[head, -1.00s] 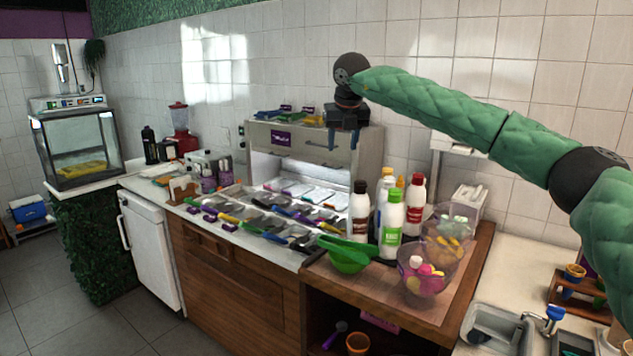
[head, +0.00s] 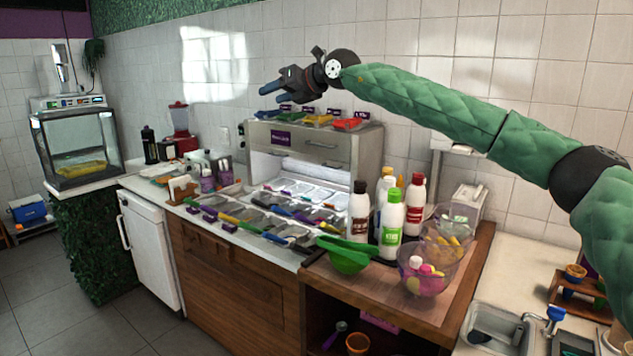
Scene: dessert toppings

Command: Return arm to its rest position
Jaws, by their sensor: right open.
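My right arm (head: 430,100), in a green quilted cover, reaches in from the right of the head view. Its right gripper (head: 272,101) points left, above and in front of the topping cabinet (head: 345,146). The gripper is open with nothing between its fingers. On the cabinet's top lie several coloured scoops, among them a red one (head: 347,124) and a yellow one (head: 318,120); the gripper appears above them, apart from them. My left gripper is not in view.
Several sauce bottles, one with a green label (head: 391,222), stand on the wooden counter (head: 400,290). A green bowl (head: 348,262) and a clear bowl (head: 425,277) are nearby. A sink (head: 492,328) lies at the lower right.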

